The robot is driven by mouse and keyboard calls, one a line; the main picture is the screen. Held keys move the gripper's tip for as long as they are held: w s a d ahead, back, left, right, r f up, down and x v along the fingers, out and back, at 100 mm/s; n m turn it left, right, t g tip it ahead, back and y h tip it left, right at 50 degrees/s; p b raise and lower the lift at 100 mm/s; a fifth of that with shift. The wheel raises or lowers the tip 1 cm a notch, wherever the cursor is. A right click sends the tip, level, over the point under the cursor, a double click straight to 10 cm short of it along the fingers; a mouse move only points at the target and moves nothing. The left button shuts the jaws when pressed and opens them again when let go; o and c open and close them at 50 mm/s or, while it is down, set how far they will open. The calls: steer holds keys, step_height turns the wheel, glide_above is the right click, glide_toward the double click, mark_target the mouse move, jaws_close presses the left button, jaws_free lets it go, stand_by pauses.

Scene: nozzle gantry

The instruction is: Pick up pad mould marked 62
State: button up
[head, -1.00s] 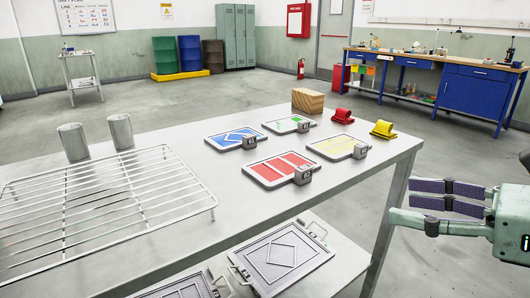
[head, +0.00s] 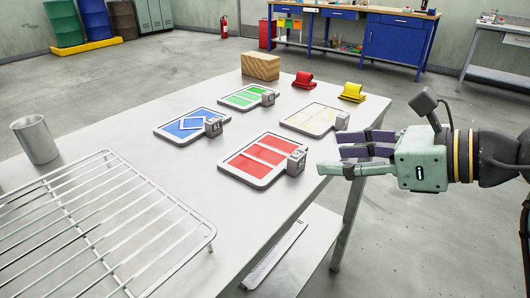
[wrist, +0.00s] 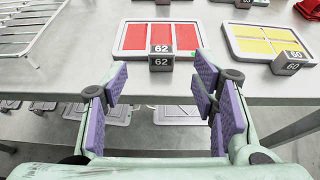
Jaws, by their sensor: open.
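The pad mould marked 62 is a white-framed tray with three red panels (head: 262,158) and a grey tag block (head: 297,162) at its edge. It lies flat near the table's right edge. In the wrist view the red mould (wrist: 143,37) is straight ahead, its block (wrist: 161,58) reading 62 on two faces. My gripper (head: 343,154) is open and empty, just off the table edge, to the right of the mould. In the wrist view my spread purple finger pads (wrist: 163,78) face the block and stay apart from it.
A yellow mould (wrist: 262,42) marked 60 lies to the right in the wrist view. Blue (head: 190,124) and green (head: 245,97) moulds lie behind. A wire rack (head: 105,225) covers the table's left part. A lower shelf (head: 300,255) is under the edge.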

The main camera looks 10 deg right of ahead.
mark_target(302, 156)
steer(key=p+x, duration=0.1)
steer(key=x, duration=0.6)
steer(key=shift+w+f, duration=0.2)
steer(key=shift+f, duration=0.1)
steer(key=shift+c, duration=0.3)
jaws_close()
